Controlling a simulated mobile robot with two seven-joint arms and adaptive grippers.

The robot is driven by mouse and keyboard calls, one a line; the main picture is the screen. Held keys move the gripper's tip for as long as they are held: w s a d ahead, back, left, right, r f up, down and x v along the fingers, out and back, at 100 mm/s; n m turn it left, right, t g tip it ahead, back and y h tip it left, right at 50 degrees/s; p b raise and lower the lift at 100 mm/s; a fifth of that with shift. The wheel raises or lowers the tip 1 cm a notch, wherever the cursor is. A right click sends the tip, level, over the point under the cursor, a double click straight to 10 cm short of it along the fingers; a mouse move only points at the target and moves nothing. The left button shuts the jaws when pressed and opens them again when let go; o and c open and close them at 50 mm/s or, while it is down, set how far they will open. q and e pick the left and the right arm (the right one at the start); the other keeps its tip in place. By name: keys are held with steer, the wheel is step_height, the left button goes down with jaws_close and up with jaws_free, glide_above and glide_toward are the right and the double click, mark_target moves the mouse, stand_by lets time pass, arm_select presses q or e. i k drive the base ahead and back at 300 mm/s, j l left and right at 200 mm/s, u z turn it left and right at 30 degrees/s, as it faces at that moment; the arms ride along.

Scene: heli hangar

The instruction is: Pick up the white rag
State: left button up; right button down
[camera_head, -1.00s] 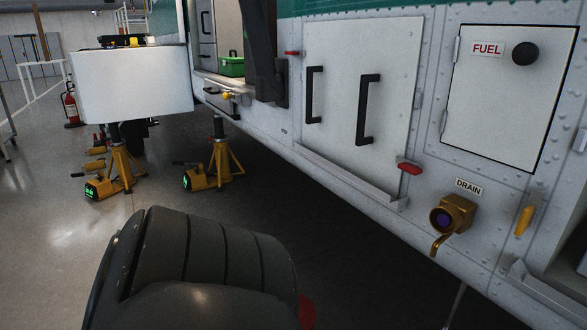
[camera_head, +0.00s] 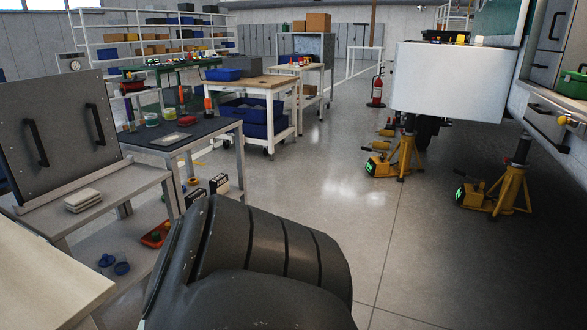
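A small stack of folded white cloth (camera_head: 82,201), which looks like the white rag, lies on the grey bench (camera_head: 130,183) at the left, in front of an upright grey panel with two black handles. A flat pale item (camera_head: 170,139) lies on the dark-topped table (camera_head: 214,131) behind it; I cannot tell whether it is cloth. Neither of my grippers shows in the head view. A dark rounded part of mine fills the bottom middle.
A pale tabletop (camera_head: 45,285) is at the near left. An orange tray (camera_head: 157,235) and blue caps (camera_head: 115,265) sit low beneath the bench. Yellow jacks (camera_head: 400,160) stand at the right under the aircraft. The floor (camera_head: 300,180) between is clear.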

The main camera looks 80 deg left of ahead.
mark_target(79, 202)
steer(key=u, duration=3.9)
steer(key=i+l+u, duration=0.25)
steer(key=l+u, duration=0.2)
steer(key=i+l+u, duration=0.2)
steer(key=l+u, duration=0.25)
steer(key=l, duration=0.15)
steer(key=i+l+u, duration=0.1)
steer(key=l+u, duration=0.35)
steer(key=l, duration=0.15)
steer(key=l+u, duration=0.45)
steer(key=l, duration=0.15)
steer(key=k+l+u, duration=0.15)
steer(key=l+u, duration=0.3)
steer(key=l, duration=0.15)
